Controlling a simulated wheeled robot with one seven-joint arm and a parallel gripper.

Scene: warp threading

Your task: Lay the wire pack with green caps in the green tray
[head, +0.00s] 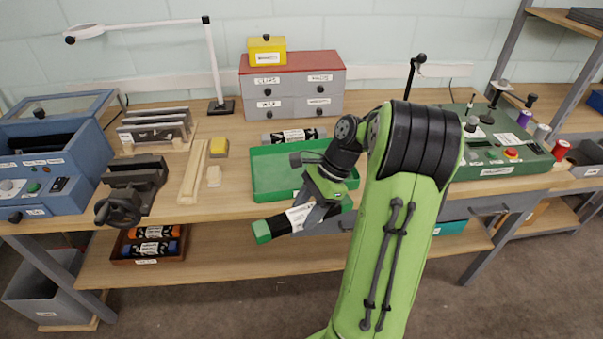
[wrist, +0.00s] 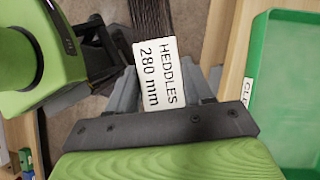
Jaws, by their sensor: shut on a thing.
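The wire pack (head: 278,224) is a dark bundle with a white label and a green cap at its left end. My gripper (head: 306,214) is shut on it around the middle. The pack is held nearly level at the bench's front edge, in front of the green tray (head: 265,178) and apart from it. In the wrist view the pack's label (wrist: 157,75) reads "HEDDLES 280 mm" and sits between my gripper's fingers (wrist: 165,92). The tray (wrist: 262,85) shows there at right. The tray's visible floor is empty; my arm hides its right part.
A pack with grey caps (head: 293,136) lies behind the tray. A wooden box (head: 147,261) on the lower shelf holds packs with orange and blue caps.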

